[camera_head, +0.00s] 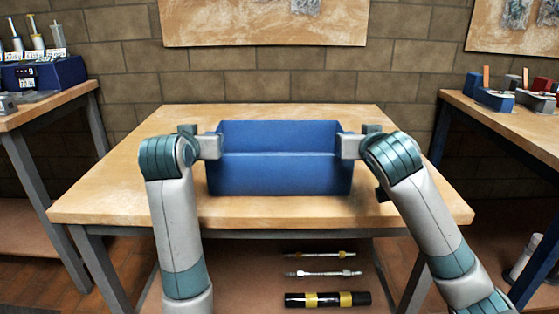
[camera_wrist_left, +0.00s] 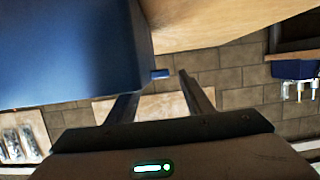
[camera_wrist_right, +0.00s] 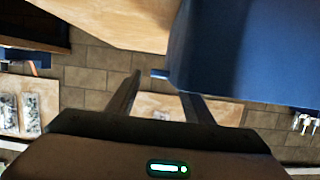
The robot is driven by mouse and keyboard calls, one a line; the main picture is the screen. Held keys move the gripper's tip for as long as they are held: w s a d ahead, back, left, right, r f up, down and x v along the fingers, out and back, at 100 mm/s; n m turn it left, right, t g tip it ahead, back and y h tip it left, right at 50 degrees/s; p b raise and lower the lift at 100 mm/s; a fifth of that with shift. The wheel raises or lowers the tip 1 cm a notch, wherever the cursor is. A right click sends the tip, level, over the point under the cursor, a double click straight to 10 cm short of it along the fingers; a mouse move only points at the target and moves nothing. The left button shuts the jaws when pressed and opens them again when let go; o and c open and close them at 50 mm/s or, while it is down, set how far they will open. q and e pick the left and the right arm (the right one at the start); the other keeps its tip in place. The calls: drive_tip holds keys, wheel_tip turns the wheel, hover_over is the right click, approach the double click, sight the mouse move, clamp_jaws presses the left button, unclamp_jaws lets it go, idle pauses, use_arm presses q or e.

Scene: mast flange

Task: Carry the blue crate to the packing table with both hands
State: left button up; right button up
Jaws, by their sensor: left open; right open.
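The blue crate (camera_head: 279,173) stands upright on the wooden table (camera_head: 120,185) in front of me. My left gripper (camera_head: 209,146) is open at the crate's left side. In the left wrist view, the crate (camera_wrist_left: 65,50) fills the upper left, and a small blue tab (camera_wrist_left: 160,74) shows between the fingers. My right gripper (camera_head: 350,146) is open at the crate's right side. In the right wrist view, the crate (camera_wrist_right: 245,50) fills the upper right, and a similar tab (camera_wrist_right: 160,73) shows between the fingers. I cannot tell whether the fingers touch the crate.
A side table (camera_head: 30,115) at left holds a dark blue device (camera_head: 45,73). Another side table (camera_head: 520,128) at right holds small bins. Rods and a black tube (camera_head: 327,299) lie on the shelf below. The tabletop around the crate is clear.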

use_arm(q)
drive_tip(key=shift+x, duration=2.2)
use_arm(e)
drive_tip(key=shift+x, duration=2.2)
use_arm(q)
drive_tip(key=shift+c, duration=0.2)
use_arm(e)
drive_tip(key=shift+c, duration=0.2)
use_arm(q)
clamp_jaws()
use_arm(e)
clamp_jaws()
